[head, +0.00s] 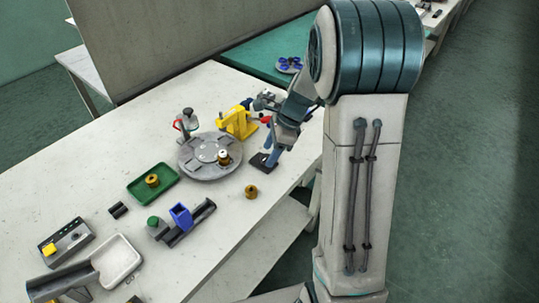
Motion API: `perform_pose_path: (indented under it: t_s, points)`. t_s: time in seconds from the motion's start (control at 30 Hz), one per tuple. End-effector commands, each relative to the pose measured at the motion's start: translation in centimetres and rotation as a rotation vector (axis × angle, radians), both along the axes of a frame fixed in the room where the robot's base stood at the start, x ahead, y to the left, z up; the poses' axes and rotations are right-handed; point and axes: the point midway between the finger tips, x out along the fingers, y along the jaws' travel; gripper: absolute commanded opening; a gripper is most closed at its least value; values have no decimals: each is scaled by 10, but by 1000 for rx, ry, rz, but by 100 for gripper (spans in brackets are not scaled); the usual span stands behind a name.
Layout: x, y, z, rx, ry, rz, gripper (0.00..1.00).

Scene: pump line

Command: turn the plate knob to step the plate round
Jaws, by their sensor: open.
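The round grey plate (195,164) lies on the bench with lighter patches on its top. A small white and brass-coloured part (223,157) stands on its front right area. My gripper (271,157) points down just right of the plate, open, at a small dark square piece (259,162) on the bench. This piece may be the base of the plate knob; the knob itself is too small and too covered by my gripper to make out. I cannot tell whether the fingers touch it or stand around it.
A yellow fixture (238,122) and a red-handled clamp (186,122) stand behind the plate. A brass ring (251,191) lies in front. A green tray (141,191) with a brass part, a blue fixture (181,215) and a white tray (118,262) are to the left. Bare bench lies at front right.

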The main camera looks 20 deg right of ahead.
Motion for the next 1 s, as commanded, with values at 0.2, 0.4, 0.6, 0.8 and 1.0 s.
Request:
perform_pose_path:
  t_s: [0.2, 0.4, 0.6, 0.8, 1.0]
  points:
    - [1, 7, -17, -1, 1, -1, 53]
    - [1, 8, -18, -1, 0, 0, 53]
    - [1, 8, -18, -1, 0, 1, 26]
    - [1, 5, -18, -1, -1, 1, 10]
    - [2, 6, -17, -1, -3, 28, 10]
